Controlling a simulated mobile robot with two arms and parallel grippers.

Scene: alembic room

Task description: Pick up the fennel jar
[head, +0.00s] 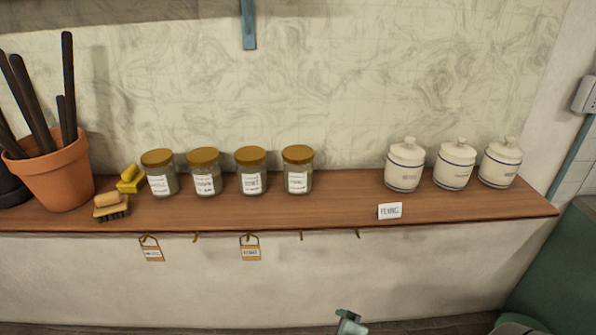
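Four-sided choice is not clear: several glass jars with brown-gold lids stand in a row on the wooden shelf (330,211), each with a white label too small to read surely. They are the far-left jar (160,174), the second jar (205,173), the third jar (251,171) and the right-hand jar (298,171). I cannot tell which is the fennel jar. A small part, probably my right gripper (350,323), shows at the bottom edge, well below the shelf and apart from the jars. Its fingers cannot be made out. My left gripper is out of view.
Three white lidded canisters (405,166) stand at the right, behind a small white card (390,211). At left are a terracotta pot (55,172) with dark sticks, a brush (111,206) and a yellow object (131,179). Tags (250,251) hang from hooks under the shelf.

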